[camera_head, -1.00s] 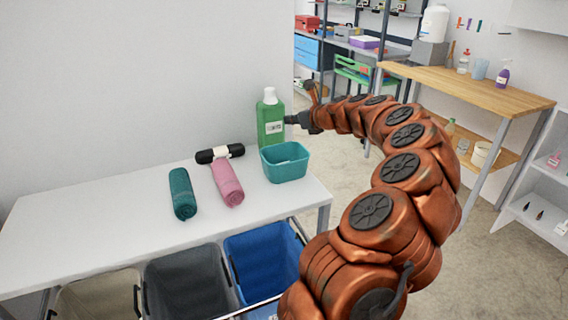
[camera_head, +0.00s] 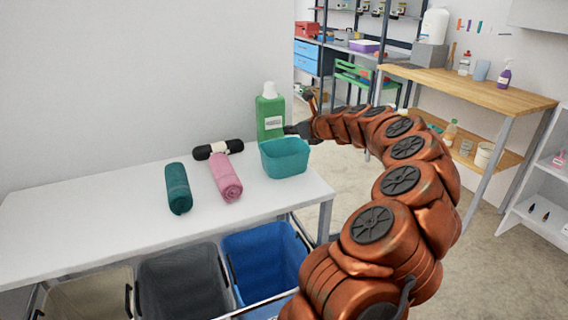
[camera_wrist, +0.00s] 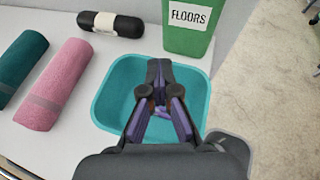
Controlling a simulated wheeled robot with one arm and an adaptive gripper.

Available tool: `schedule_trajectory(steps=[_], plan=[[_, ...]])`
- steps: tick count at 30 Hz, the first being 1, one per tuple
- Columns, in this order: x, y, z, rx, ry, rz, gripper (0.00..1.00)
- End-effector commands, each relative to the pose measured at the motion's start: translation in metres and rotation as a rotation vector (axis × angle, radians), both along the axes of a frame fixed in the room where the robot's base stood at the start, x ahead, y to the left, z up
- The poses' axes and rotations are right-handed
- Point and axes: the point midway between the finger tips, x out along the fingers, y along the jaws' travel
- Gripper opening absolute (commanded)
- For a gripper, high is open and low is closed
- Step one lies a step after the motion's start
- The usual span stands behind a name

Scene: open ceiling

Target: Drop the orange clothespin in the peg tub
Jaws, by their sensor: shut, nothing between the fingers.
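The peg tub appears to be the teal open tub (camera_head: 285,161) near the right end of the white table. It also shows in the wrist view (camera_wrist: 104,112). My gripper (camera_wrist: 159,66) is shut and empty, with its fingers over the tub's opening in the wrist view. In the head view my gripper (camera_head: 292,130) is at the tub's far rim, beside the green bottle. A small orange-brown patch shows between the finger links inside the tub's outline. I cannot tell whether it is the orange clothespin. My fingers hide part of the tub's inside.
A green bottle (camera_head: 270,116) labelled FLOORS stands right behind the tub. A pink rolled towel (camera_head: 226,178), a teal rolled towel (camera_head: 179,188) and a black roll (camera_head: 217,149) lie to the left. Bins, including a blue one (camera_head: 264,262), sit below the table.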

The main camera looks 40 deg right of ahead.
Motion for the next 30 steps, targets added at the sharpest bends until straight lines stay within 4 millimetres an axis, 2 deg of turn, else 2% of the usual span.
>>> schedule_trajectory(steps=[2,10,22,30], plan=[[0.000,0.000,0.000,0.000,0.000,0.000,0.00],[0.000,0.000,0.000,0.000,0.000,0.000,0.27],[-0.004,0.000,0.002,0.001,-0.001,-0.001,0.27],[-0.034,0.000,0.014,0.001,-0.001,-0.001,0.27]])
